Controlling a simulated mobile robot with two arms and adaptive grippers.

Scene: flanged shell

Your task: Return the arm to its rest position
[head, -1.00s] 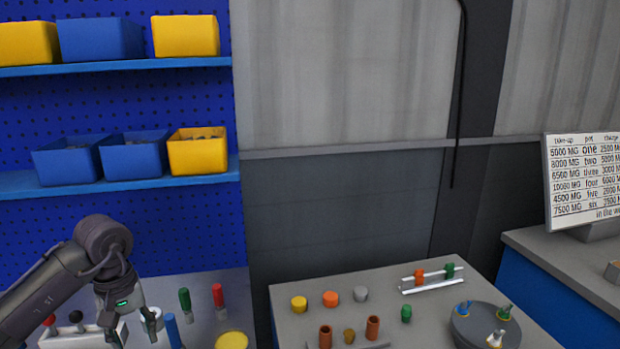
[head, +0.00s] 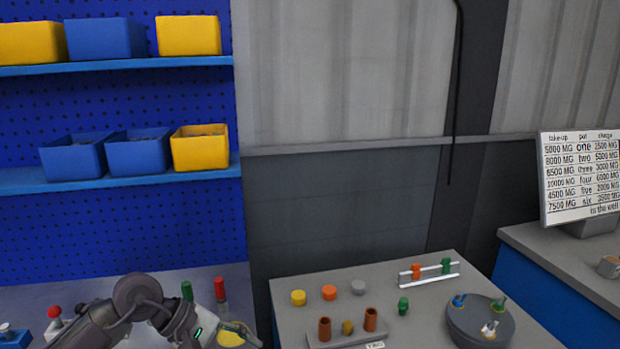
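My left arm comes in from the bottom left, low over the left bench. Its gripper (head: 205,338) is at the bottom edge, in front of a yellow disc (head: 231,338). The fingers are partly cut off and dark, so I cannot tell whether they are open or shut. A green-handled piece (head: 187,291) and a red-handled piece (head: 219,289) stand just behind the gripper. My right gripper is not in view.
The grey table (head: 400,325) holds coloured caps (head: 329,293), brown cylinders (head: 324,329), a white rack (head: 429,273) and a round grey flanged part (head: 480,322). A shelf with bins (head: 138,153) stands behind the left bench. A sign (head: 581,178) is at right.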

